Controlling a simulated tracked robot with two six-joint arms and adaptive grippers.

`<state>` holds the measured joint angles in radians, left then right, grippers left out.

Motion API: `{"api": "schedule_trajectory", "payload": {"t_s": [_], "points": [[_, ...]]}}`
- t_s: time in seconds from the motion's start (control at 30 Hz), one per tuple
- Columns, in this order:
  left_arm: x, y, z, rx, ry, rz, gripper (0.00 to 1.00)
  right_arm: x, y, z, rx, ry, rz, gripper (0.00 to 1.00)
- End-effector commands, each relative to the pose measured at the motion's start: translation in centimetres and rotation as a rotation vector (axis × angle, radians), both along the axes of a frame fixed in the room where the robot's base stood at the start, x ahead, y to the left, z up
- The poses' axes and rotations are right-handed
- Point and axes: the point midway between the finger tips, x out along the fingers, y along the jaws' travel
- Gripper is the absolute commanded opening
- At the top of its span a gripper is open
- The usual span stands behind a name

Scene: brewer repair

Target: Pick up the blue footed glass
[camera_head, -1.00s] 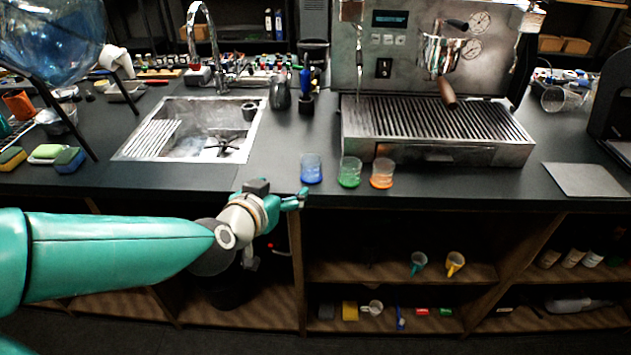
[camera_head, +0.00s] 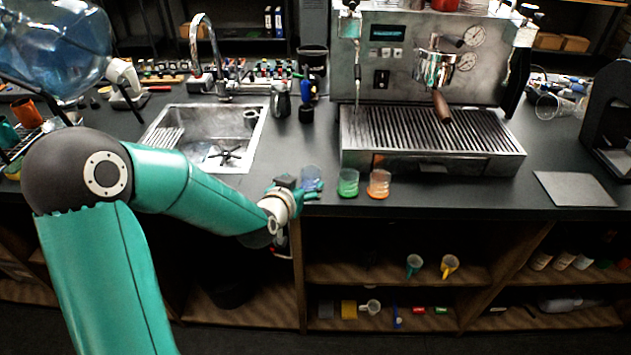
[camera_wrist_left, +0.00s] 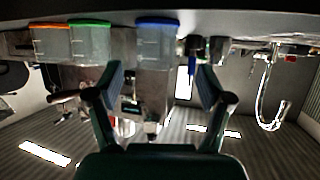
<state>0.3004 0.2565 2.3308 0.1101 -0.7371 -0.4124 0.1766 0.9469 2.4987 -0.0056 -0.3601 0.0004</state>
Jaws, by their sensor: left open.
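The blue footed glass (camera_head: 311,175) stands at the front edge of the black counter, leftmost of three glasses, partly covered by my left gripper (camera_head: 305,195) in the head view. The left gripper is just in front of it and to its left. In the left wrist view, which is upside down, the blue glass (camera_wrist_left: 156,45) appears between the two spread fingers of the open left gripper (camera_wrist_left: 160,82), beyond their tips. No contact shows. My right gripper is in neither view.
A green glass (camera_head: 348,183) and an orange glass (camera_head: 379,184) stand close to the right of the blue one. The espresso machine (camera_head: 432,158) is behind them. The sink (camera_head: 207,140) lies to the left. Shelves (camera_head: 430,272) are below the counter.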

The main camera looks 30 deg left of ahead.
Motion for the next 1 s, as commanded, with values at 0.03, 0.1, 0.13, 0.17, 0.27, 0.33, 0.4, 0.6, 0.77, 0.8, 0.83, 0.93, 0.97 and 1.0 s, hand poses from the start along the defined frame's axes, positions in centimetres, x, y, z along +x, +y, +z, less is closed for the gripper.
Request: {"api": "schedule_trajectory", "payload": {"t_s": [0.03, 0.1, 0.13, 0.17, 0.27, 0.33, 0.4, 0.6, 0.77, 0.8, 0.83, 0.93, 0.97, 1.0], "points": [[0.2, 0.0, 0.0, 0.0, 0.0, 0.0, 0.79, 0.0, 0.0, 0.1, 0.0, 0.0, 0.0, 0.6], [0.5, 0.1, -0.1, 0.0, 0.001, 0.0, 0.79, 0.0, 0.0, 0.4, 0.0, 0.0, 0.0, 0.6], [0.8, 0.1, -0.2, -0.001, 0.002, 0.0, 0.79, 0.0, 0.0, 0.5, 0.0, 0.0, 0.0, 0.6], [1.1, 0.1, -0.2, -0.001, 0.002, 0.0, 0.79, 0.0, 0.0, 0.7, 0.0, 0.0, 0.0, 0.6], [2.3, 0.2, -0.6, -0.001, 0.002, 0.0, 0.79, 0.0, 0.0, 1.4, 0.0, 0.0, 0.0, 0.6], [3.2, 0.3, -0.9, -0.001, 0.002, 0.0, 0.79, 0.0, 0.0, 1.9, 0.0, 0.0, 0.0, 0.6], [4.0, 0.6, -1.3, -0.001, 0.002, 0.001, 0.79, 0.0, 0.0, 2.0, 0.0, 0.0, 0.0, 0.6], [4.8, 0.8, -1.8, -0.002, 0.001, 0.002, 0.79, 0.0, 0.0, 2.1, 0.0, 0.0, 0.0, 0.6], [4.8, 0.8, -1.9, -0.001, 0.0, 0.001, 0.79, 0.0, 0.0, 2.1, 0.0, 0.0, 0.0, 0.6], [4.8, 0.8, -1.8, -0.001, 0.0, 0.001, 0.72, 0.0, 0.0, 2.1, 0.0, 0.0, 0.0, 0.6], [4.8, 0.8, -1.8, -0.001, 0.0, 0.001, 0.68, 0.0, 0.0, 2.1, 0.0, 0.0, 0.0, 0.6], [4.8, 0.9, -1.8, -0.001, 0.0, 0.001, 0.51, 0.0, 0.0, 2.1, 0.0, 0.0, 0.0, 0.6], [4.8, 0.9, -1.8, -0.001, 0.0, 0.001, 0.46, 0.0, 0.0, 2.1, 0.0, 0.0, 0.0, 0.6], [4.8, 0.9, -1.8, -0.001, 0.0, 0.001, 0.39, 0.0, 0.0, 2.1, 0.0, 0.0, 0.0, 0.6]]}}
